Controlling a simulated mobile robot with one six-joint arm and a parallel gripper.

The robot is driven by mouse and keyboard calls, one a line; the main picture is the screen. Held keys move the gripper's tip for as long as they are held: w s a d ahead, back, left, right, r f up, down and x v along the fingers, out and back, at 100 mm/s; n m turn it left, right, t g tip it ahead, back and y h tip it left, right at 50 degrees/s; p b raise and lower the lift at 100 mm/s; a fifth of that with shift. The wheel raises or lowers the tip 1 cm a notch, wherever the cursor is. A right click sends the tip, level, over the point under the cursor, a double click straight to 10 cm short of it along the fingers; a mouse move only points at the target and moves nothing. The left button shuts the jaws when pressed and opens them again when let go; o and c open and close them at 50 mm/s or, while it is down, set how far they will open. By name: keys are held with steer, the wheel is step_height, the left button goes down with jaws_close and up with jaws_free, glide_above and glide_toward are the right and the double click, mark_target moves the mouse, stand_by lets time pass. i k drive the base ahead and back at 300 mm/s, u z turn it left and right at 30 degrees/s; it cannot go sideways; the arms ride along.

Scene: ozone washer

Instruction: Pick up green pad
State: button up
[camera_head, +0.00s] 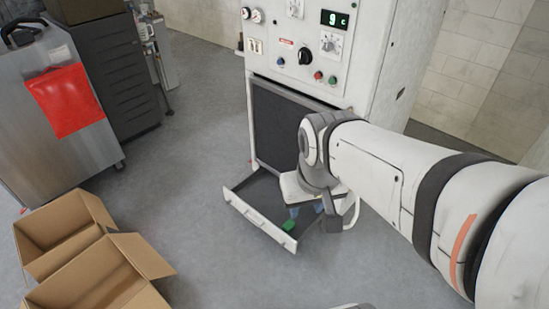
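The green pad (289,225) is a small bright green block. It lies in the open drawer (258,219) at the bottom of the white washer, near the drawer's front wall. My arm comes in from the right, and its end with my gripper (305,209) is over the right part of the drawer, just above and right of the pad in the picture. Small bluish parts show under my wrist; I cannot tell whether they are fingers or things in the drawer. The wrist hides much of the gripper, so its opening and any contact with the pad cannot be made out.
The washer's control panel (300,45) has dials, buttons and a green display. Open cardboard boxes (95,270) stand at lower left. A metal cabinet (50,150) with a red sheet (66,100) stands at left, beside a dark drawer cabinet (115,70). Grey floor between is clear.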

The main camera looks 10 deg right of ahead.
mark_target(289, 225)
steer(key=z, duration=0.25)
steer(key=i, duration=1)
steer(key=k, duration=0.5)
steer(key=z, duration=0.4)
steer(key=i, duration=0.7)
steer(key=u, duration=0.1)
